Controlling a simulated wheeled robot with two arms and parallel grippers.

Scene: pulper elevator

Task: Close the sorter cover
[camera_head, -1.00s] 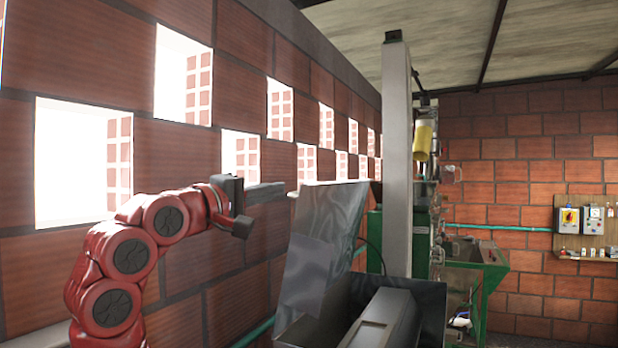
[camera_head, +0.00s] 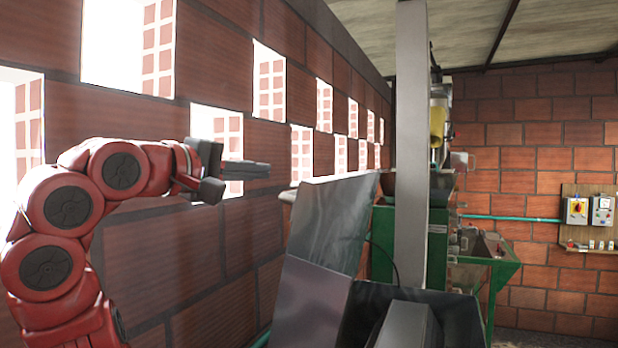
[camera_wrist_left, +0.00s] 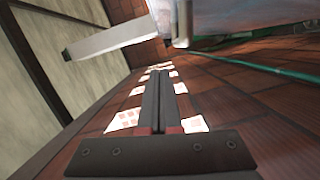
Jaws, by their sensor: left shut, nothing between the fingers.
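The sorter cover, which I take to be the grey metal sheet (camera_head: 333,222), stands raised and tilted above the dark metal bin (camera_head: 460,315). A lower sheet section (camera_head: 312,300) slopes down below it. My left gripper (camera_head: 268,169) comes in from the left, left of the sheet's upper edge. Its fingers are together and empty, with a gap in the picture between their tips and the sheet. In the left wrist view, the shut fingers (camera_wrist_left: 158,76) point along the brick wall, and a pale metal surface shows beyond them at the top. My right gripper is out of view.
A tall grey post (camera_head: 411,150) rises behind the bin. A green machine (camera_head: 437,250) stands further back. The brick wall (camera_head: 180,260) with window openings runs close along my left arm. A control panel (camera_head: 590,212) hangs on the far wall.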

